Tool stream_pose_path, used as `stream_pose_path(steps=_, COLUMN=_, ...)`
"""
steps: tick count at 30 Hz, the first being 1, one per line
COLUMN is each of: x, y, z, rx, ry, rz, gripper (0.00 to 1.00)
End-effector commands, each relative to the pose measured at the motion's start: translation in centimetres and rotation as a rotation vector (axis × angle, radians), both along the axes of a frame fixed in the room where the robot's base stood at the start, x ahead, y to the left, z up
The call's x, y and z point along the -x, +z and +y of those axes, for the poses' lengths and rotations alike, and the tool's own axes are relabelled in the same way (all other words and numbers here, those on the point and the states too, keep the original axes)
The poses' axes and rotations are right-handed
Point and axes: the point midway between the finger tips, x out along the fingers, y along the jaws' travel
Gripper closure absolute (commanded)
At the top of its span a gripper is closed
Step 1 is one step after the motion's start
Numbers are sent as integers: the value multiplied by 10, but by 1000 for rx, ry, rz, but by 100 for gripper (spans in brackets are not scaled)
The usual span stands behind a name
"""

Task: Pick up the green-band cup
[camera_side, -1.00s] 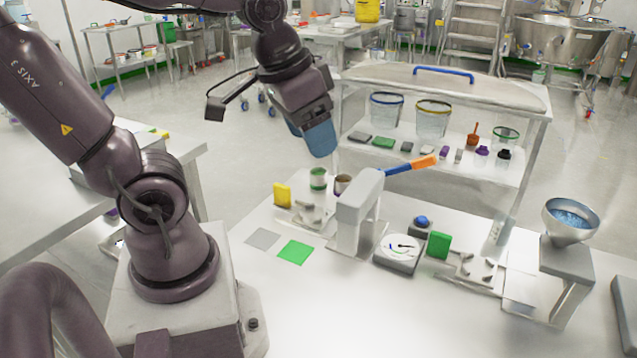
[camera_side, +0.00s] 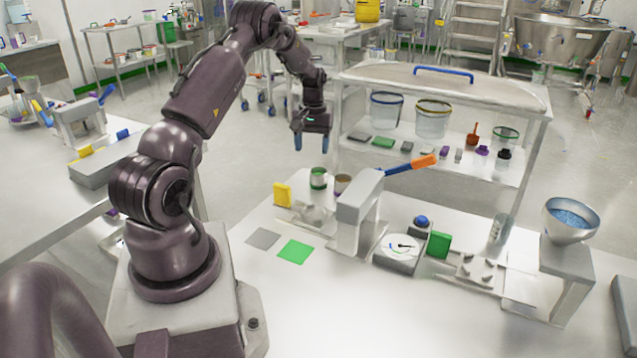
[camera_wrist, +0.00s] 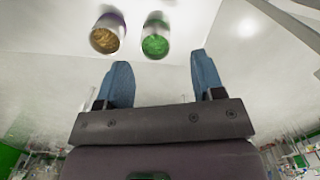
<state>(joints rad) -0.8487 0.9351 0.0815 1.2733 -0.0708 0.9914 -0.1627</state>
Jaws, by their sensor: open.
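The green-band cup (camera_side: 318,178) stands upright on the white table, left of the grey press-like stand. It also shows in the wrist view (camera_wrist: 156,36), with green inside its rim. A second cup (camera_side: 342,184) with brownish contents stands just to its right. In the wrist view that cup (camera_wrist: 107,33) has a purple band and lies left of the green one. My gripper (camera_side: 312,142) points down above the green-band cup and apart from it. Its blue fingers are spread and empty in the wrist view (camera_wrist: 161,65), with the cup beyond the gap between the tips.
The grey stand (camera_side: 360,205) with a blue-and-orange handle (camera_side: 412,165) rises close to the cups' right. A yellow block (camera_side: 283,194) stands to their left. Green (camera_side: 295,251) and grey (camera_side: 263,239) squares lie in front. A shelf unit (camera_side: 440,85) stands behind.

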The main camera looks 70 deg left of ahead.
Motion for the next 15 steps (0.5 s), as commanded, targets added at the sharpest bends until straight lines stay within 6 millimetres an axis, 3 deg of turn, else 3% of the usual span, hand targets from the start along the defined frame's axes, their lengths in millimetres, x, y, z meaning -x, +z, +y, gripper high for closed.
stream_pose_path(steps=5, x=-17, y=14, z=15, rx=-44, ry=31, rz=-42, gripper=38)
stream_pose_path(steps=15, x=-16, y=-45, z=13, rx=-38, ry=41, rz=-37, gripper=38)
